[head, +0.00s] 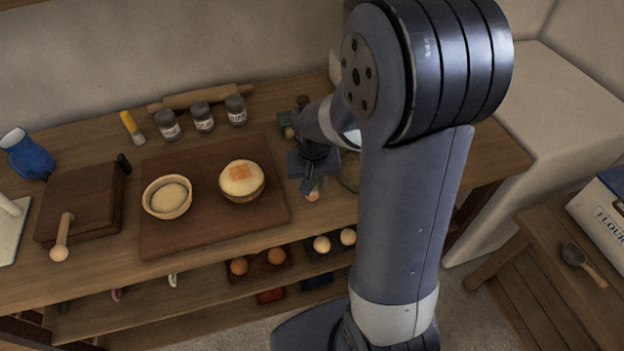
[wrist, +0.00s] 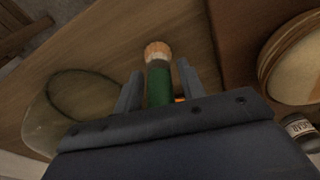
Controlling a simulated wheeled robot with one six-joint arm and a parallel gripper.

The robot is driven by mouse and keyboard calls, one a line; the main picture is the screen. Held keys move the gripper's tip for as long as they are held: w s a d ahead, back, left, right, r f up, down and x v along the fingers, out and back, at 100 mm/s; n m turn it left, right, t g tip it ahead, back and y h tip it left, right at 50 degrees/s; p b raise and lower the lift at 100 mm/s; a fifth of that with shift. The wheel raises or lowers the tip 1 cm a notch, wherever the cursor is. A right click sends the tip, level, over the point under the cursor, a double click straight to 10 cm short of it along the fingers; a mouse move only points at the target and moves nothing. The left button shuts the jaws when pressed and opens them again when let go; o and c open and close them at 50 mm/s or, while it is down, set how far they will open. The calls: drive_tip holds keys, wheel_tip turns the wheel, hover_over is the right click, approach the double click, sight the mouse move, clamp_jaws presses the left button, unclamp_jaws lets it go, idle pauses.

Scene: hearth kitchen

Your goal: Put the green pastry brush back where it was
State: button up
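The green pastry brush (wrist: 160,84) shows in the wrist view, its pale bristles pointing up in the picture. Its handle runs between the two fingers of my gripper (wrist: 158,80), with a narrow gap on each side, so the fingers look open around it. The rear end of the handle is hidden behind the gripper body. In the head view my gripper (head: 311,181) is low over the table, right of the dark board. Only the brush's bristle end (head: 313,195) shows below it; my arm hides much of the area.
A dark board (head: 215,230) holds two bowls, (head: 167,197) and (head: 241,181). Several jars (head: 203,117), a rolling pin (head: 200,97) and a yellow brush (head: 131,127) are behind. A greenish rounded vessel (wrist: 75,105) stands close by the gripper. A shelf below holds eggs.

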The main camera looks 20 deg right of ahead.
drive_tip(key=shift+o, duration=0.6)
drive_tip(key=shift+r, duration=0.25)
wheel_tip(320, 180, up, 12)
drive_tip(key=s, duration=0.1)
drive_tip(key=shift+s+f+p, duration=0.15)
drive_tip(key=shift+s+p, duration=0.15)
drive_tip(key=shift+p, duration=0.1)
drive_tip(key=shift+a+f, duration=0.1)
drive_tip(key=f, duration=0.4)
drive_tip(key=w+f, duration=0.1)
drive_tip(key=f, duration=0.3)
drive_tip(key=f+b, duration=0.1)
drive_tip(key=f, duration=0.3)
drive_tip(key=shift+w+f, duration=0.2)
drive_tip(key=shift+w, duration=0.1)
wheel_tip(320, 180, up, 2)
drive_tip(key=shift+r, duration=0.75)
